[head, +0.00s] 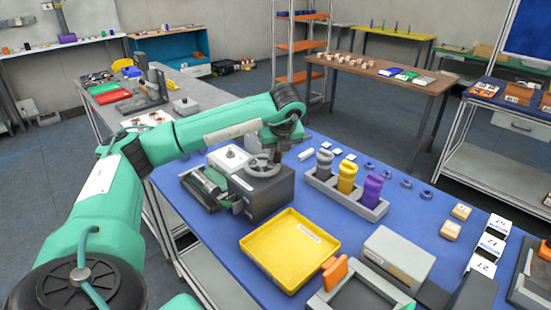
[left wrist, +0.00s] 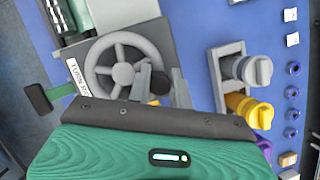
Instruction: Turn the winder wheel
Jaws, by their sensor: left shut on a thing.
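The winder wheel (head: 262,166) is a grey spoked wheel on top of a dark grey box (head: 262,195) on the blue table. My left gripper (head: 277,151) is at the wheel's far right side. In the left wrist view its grey fingers (left wrist: 161,85) are shut on a dark part at the wheel's rim, seemingly its handle, mostly hidden by the fingers. My right gripper is not in view.
Right of the winder, a grey rack (head: 345,196) holds grey, yellow and purple bottles. A yellow tray (head: 290,250) lies in front. A grey box (head: 398,256), an orange-handled item (head: 335,273) and number cards (head: 490,245) are further right. Small blue rings lie behind the rack.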

